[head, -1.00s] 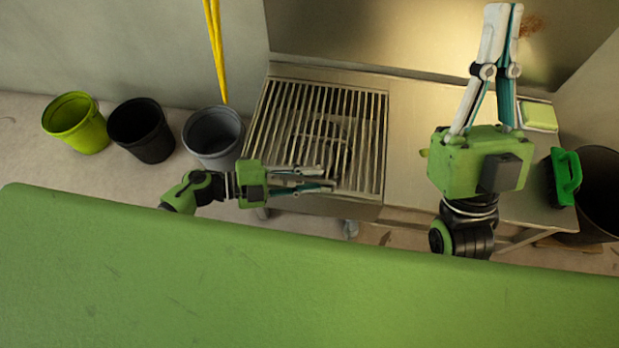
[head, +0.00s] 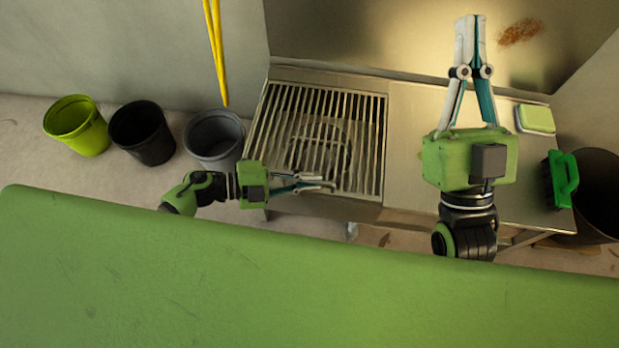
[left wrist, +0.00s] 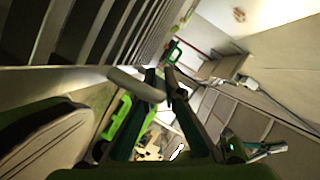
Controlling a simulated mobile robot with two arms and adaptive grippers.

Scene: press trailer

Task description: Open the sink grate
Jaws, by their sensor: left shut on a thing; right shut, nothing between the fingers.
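The sink grate (head: 275,127) is a set of pale metal bars over the sink basin, left of the steel counter. A rounded dark drain shape shows through the bars. My left gripper (head: 328,184) is at the grate's front edge, in from the left. In the left wrist view its fingers (left wrist: 161,78) are shut on a grey rounded bar, which looks like the grate's handle (left wrist: 130,84), with grate bars (left wrist: 85,35) beside it. I cannot tell whether the grate is raised. My right gripper (head: 470,20) is shut and empty above the counter, pointing to the back wall.
The steel counter (head: 410,150) is mostly clear. A green-and-white sponge (head: 536,119) lies at its right, with a green brush (head: 562,180) at the edge. A black bin (head: 600,190) stands at right. Lime (head: 75,128), black (head: 140,135) and grey (head: 213,140) buckets stand left.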

